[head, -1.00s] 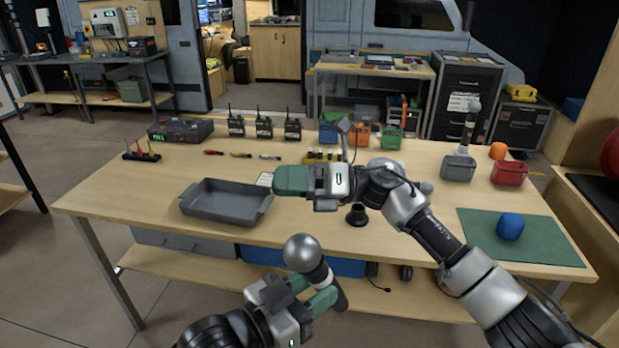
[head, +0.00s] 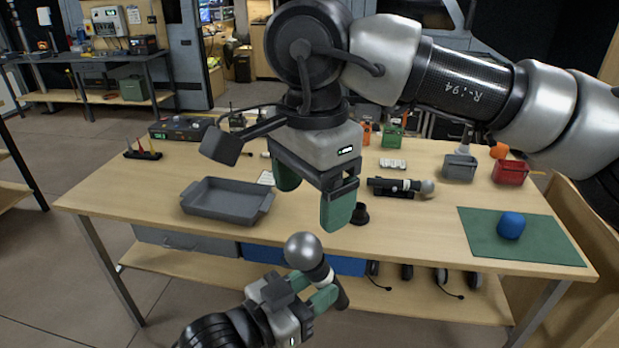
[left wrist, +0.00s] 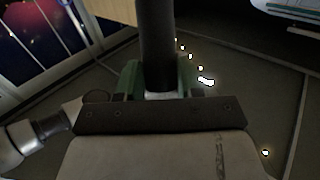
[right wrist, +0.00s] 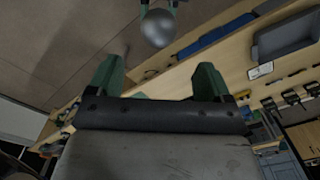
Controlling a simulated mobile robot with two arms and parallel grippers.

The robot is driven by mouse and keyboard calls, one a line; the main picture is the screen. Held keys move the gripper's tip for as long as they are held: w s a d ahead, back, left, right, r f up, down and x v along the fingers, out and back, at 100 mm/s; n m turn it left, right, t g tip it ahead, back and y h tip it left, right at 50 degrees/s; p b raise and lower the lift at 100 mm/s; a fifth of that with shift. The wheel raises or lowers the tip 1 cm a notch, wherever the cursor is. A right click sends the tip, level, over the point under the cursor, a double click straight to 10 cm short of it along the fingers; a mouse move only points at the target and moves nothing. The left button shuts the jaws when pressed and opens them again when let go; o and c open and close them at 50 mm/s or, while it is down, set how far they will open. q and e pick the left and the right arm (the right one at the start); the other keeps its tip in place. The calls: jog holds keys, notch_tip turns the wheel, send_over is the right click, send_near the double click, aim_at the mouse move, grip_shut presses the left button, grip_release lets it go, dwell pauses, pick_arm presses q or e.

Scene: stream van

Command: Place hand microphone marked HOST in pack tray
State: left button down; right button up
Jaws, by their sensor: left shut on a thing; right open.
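My left gripper (head: 309,297) is shut on a hand microphone (head: 303,252) with a grey ball head and dark handle, held tilted in front of the table. Its dark handle fills the middle of the left wrist view (left wrist: 157,45); its ball head shows in the right wrist view (right wrist: 157,28). I cannot read a HOST mark on it. My right gripper (head: 313,198) is open and empty, pointing down above the table, beyond and above the microphone. The grey tray (head: 187,206) lies on the table's left part and looks empty. It also shows in the right wrist view (right wrist: 285,48).
Another microphone (head: 405,185) lies on a dark holder at the right. A black cup-like stand (head: 360,214) is near the front edge. A green mat (head: 480,232) with a blue ball (head: 511,225), a grey bin (head: 459,170) and a red bin (head: 509,173) stand right.

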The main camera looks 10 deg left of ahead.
aim_at(309, 253)
notch_tip(309, 253, down, 10)
jog(key=shift+w+a+f, duration=0.1)
jog(key=shift+f, duration=0.05)
dwell(0.3)
jog(key=shift+c, duration=0.3)
pick_arm(q)
jog(key=shift+r, duration=0.1)
pick_arm(e)
jog(key=c, duration=0.9)
pick_arm(q)
jog(key=c, duration=1.1)
grip_release()
pick_arm(e)
jog(key=shift+c, duration=1.3)
pick_arm(q)
jog(key=o, duration=0.5)
